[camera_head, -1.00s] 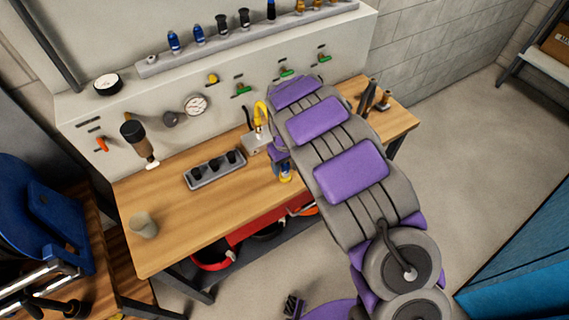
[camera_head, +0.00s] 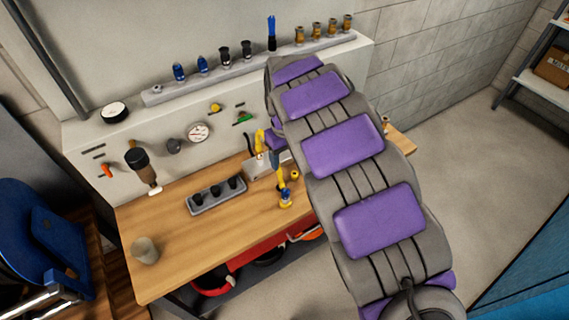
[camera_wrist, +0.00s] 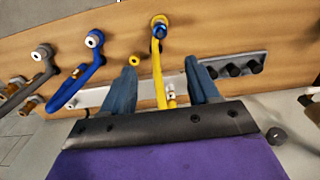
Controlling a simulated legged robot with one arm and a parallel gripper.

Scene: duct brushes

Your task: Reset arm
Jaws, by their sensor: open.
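My gripper (camera_wrist: 161,68) shows in the wrist view as two blue-grey fingers spread apart, with nothing clamped between them. A yellow curved tube (camera_wrist: 158,75) with a blue tip runs up the gap between the fingers, apart from both. In the head view my purple and grey arm reaches over the workbench (camera_head: 170,220), and it largely hides the gripper. The yellow tube (camera_head: 260,141) shows there just left of the arm, by a small grey block on the bench.
A grey holder (camera_head: 215,196) with black sockets and a beige cup (camera_head: 145,250) stand on the bench. A ledge (camera_head: 215,70) behind carries several brushes and fittings. A blue tube (camera_wrist: 85,80) lies left of the fingers. Open floor (camera_head: 450,140) is at right.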

